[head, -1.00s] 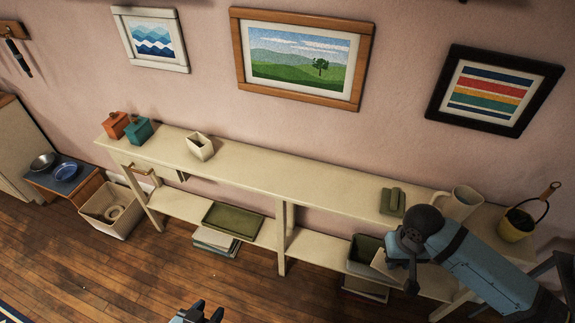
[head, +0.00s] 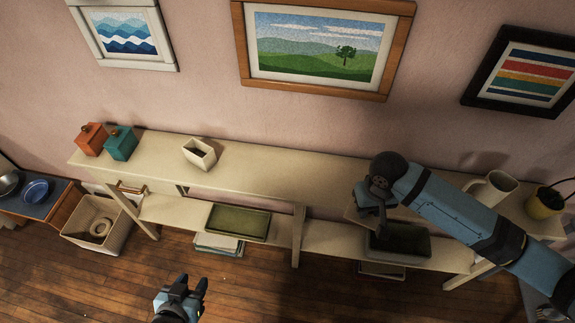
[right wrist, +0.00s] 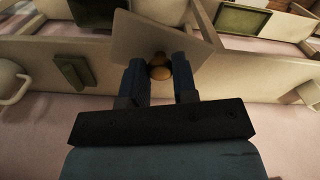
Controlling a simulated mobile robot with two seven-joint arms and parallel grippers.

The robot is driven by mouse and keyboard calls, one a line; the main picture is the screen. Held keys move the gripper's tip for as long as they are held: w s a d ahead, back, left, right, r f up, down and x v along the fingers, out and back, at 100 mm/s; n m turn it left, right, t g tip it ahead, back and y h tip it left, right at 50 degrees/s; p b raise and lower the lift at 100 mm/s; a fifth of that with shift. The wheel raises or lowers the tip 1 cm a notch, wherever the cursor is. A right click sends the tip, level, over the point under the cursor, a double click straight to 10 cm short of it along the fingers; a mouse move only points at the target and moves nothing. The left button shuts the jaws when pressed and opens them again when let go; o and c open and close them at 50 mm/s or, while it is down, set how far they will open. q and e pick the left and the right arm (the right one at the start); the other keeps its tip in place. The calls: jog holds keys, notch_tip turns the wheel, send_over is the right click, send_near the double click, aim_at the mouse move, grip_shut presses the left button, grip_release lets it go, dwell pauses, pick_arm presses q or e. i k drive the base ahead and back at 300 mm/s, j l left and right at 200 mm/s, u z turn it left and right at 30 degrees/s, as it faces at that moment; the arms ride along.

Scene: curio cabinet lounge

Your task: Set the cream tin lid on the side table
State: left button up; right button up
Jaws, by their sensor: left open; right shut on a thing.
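The cream tin lid (right wrist: 130,38) is a flat square plate with a round brass knob. My right gripper (right wrist: 160,72) is shut on the knob. In the head view the right gripper (head: 374,212) is at the front of the long cream console, and a bit of the lid (head: 351,214) shows beside it. The open, lidless cream tin (head: 205,160) stands on the console's top. The low wooden table with a blue top (head: 22,208), likely the side table, is at the far left. My left gripper (head: 182,290) is open and empty over the floor.
Orange (head: 90,141) and teal (head: 121,145) tins stand at the console's left end, a pitcher (head: 490,188) and yellow pot (head: 544,204) at its right. A blue plate (head: 37,190) and a bowl occupy the blue-topped table. A basket (head: 88,243) stands beside it.

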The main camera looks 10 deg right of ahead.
aim_at(246, 168)
jog(key=i+j, duration=0.4)
jog(key=j, duration=0.15)
jog(key=i+j, duration=0.4)
jog(key=j, duration=0.15)
